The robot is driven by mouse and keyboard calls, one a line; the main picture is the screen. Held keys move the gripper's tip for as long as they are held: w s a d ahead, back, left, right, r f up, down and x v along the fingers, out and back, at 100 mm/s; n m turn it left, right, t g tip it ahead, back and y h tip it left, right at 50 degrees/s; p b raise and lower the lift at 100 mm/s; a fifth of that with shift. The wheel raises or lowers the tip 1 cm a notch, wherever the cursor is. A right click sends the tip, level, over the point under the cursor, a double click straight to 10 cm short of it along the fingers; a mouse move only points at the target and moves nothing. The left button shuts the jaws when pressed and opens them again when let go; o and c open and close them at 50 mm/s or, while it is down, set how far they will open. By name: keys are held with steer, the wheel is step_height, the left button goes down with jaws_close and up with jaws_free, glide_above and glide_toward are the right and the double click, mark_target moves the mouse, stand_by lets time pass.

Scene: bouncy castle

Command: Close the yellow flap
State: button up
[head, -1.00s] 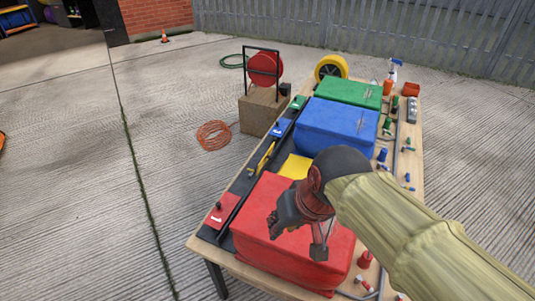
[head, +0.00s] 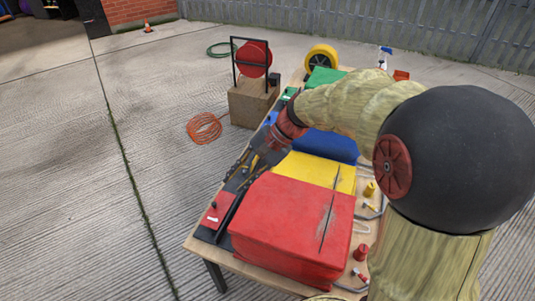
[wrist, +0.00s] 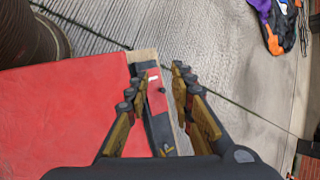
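The yellow block (head: 325,172) sits on the table between the red and blue blocks. The yellow flap on the dark strip along the table's left edge is mostly hidden behind my gripper (head: 243,168) in the head view. My gripper is over that strip, left of the yellow block, pointing down. In the wrist view my gripper (wrist: 155,81) has its fingers spread, with nothing held between them. A small yellow mark (wrist: 166,148) shows low between the fingers; I cannot tell whether it is the flap. Contact with the flap cannot be seen.
The red block (head: 290,225) is in front, with the red flap (head: 215,215) lying flat beside it. The blue block (head: 328,145) is behind, partly covered by my arm. A hose reel (head: 253,60) stands left of the table.

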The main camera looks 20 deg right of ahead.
steer(key=w+d+f+m+t+y+p, duration=0.1)
steer(key=w+d+f+m+t+y, duration=0.15)
steer(key=w+d+f+m, duration=0.45)
steer(key=w+d+f+m+t+y+p, duration=0.2)
steer(key=w+d+f+m+y, duration=0.1)
steer(key=w, duration=0.7)
steer(key=w+d+f+m+t+h, duration=0.1)
steer(key=d+f+m+t, duration=0.2)
steer(key=d+f, duration=0.2)
steer(key=w+d+f+m+t+h+p, duration=0.1)
steer(key=w+d+f+m+t, duration=0.1)
steer(key=d+f+m+t, duration=0.1)
steer(key=w+d+f+m+t+h+p, duration=0.1)
steer(key=d+f+m+t, duration=0.2)
steer(key=d+f+m, duration=0.2)
steer(key=shift+w+d+f, duration=0.15)
steer(key=shift+d+f, duration=0.5)
steer(key=shift+w+d+f, duration=0.15)
steer(key=shift+d+f, duration=0.45)
steer(key=shift+f, duration=0.05)
steer(key=shift+w, duration=0.2)
steer(key=b+x, duration=0.1)
steer(key=x, duration=0.6)
steer(key=shift+w+a+f+b, duration=0.1)
steer(key=shift+w+a+b, duration=0.05)
steer(key=shift+b, duration=0.25)
steer(key=shift+c, duration=0.2)
jaws_close()
